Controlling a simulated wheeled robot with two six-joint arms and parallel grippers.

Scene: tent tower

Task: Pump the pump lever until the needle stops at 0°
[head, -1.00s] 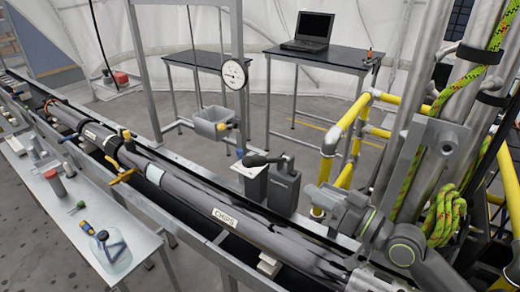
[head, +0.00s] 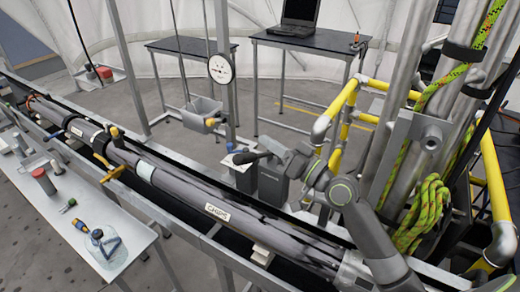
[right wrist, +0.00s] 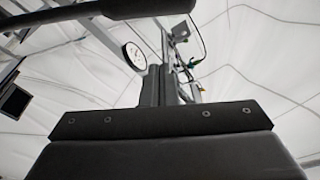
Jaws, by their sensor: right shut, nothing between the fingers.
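The pump (head: 272,186) is a dark grey box standing on the far side of the long pipe in the head view. Its lever has a black handle (head: 246,156) pointing left, roughly level. My right gripper (head: 283,150) is shut and empty, close to the lever above the pump. In the right wrist view its dark fingers (right wrist: 154,86) point away, and the black handle (right wrist: 110,11) crosses the top of the picture. I cannot tell whether they touch. The round white gauge (head: 220,69) hangs behind the pump and also shows in the wrist view (right wrist: 134,57). Its needle is too small to read. My left gripper is out of view.
A long grey pipe (head: 190,189) runs diagonally in front of the pump. A grey bin (head: 203,112) hangs left of it. Yellow railings (head: 340,115) and metal poles with green rope (head: 425,210) stand to the right. A white bench (head: 95,225) with tools is at left.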

